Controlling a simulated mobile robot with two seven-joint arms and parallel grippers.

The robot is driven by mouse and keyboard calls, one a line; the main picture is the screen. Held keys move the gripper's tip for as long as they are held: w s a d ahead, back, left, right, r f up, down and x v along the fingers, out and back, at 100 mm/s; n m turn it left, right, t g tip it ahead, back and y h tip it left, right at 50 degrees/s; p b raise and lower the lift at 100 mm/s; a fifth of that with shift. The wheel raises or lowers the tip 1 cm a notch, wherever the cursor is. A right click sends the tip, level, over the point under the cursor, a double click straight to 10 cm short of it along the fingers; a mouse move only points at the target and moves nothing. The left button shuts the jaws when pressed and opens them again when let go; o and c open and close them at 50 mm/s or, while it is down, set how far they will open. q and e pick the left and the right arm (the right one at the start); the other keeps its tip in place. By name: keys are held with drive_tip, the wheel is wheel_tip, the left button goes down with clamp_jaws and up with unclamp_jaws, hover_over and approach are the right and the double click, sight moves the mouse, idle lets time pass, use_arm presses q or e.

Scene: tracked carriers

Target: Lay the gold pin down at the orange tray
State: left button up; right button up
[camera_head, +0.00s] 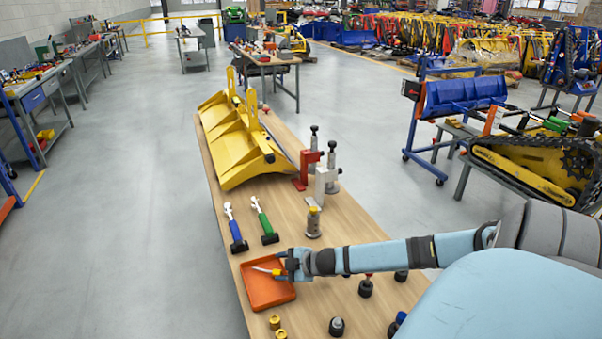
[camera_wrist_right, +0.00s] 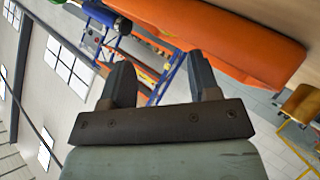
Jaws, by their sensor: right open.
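The orange tray (camera_head: 266,294) lies on the near left part of the wooden table; its orange side also fills the top of the right wrist view (camera_wrist_right: 235,45). A slim piece with a yellow end, which looks like the gold pin (camera_head: 277,271), shows over the tray's far part beside my fingers. I cannot tell whether it touches the tray floor. My right gripper (camera_head: 281,265) is at the tray's far right edge. In the wrist view its two fingers (camera_wrist_right: 160,78) stand apart with nothing seen between them. My left gripper is not in view.
A blue-handled tool (camera_head: 235,230) and a green-handled tool (camera_head: 264,222) lie beyond the tray. Gold rings (camera_head: 275,321) sit just in front of it. A metal cylinder (camera_head: 313,223), dark knobs (camera_head: 337,326) and a yellow bucket (camera_head: 235,145) are also on the table.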

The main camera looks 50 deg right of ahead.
drive_tip(key=v, duration=1)
drive_tip(key=shift+s+r, duration=0.2)
idle(0.6)
